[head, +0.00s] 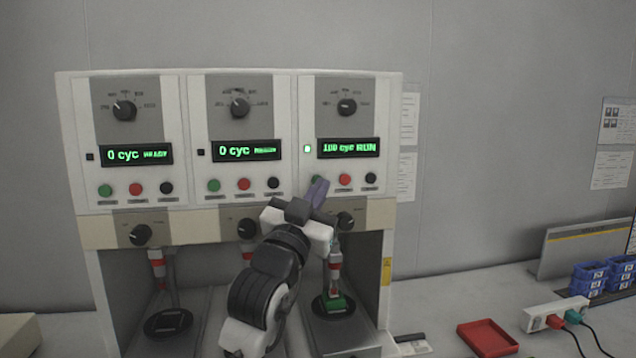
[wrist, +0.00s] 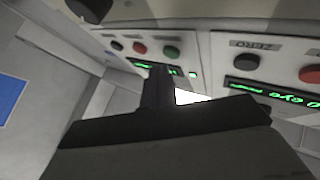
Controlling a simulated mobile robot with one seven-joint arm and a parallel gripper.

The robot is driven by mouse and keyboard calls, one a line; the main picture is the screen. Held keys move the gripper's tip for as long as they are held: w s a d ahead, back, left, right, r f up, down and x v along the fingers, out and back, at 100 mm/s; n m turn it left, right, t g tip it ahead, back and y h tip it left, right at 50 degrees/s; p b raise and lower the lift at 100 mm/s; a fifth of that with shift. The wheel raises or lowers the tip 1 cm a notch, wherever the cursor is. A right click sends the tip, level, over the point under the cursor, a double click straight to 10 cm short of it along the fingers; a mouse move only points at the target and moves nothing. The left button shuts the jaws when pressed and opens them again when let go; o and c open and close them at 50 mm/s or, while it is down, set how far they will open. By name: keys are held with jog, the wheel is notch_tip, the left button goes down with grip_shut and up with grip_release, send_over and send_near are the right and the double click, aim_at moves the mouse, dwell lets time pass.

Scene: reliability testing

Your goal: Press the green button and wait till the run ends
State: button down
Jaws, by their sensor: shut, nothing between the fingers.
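The test machine (head: 72,140) has three stations side by side. The right station's display (head: 348,148) reads about "100 cyc RUN", and a small green light (head: 307,149) beside it is lit. My gripper (head: 318,190) is shut and empty, its fingertips in front of that station's green button, which they largely hide in the head view. The wrist view shows this green button (wrist: 172,51) just beyond the fingertips (wrist: 160,70). I cannot tell whether they touch. A green piece (head: 335,303) sits under the right station's plunger.
The left display (head: 136,154) and middle display (head: 246,150) both read 0 cyc. Knobs, including one (head: 140,235), stick out from the machine's front. A red tray (head: 487,338), a white power strip (head: 556,314) with cables, and blue bins (head: 590,277) stand to the right.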

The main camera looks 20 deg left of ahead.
jog(key=shift+s+d, duration=0.7)
jog(key=shift+s, duration=0.35)
jog(key=shift+s+d, duration=0.7)
jog(key=shift+s, duration=0.35)
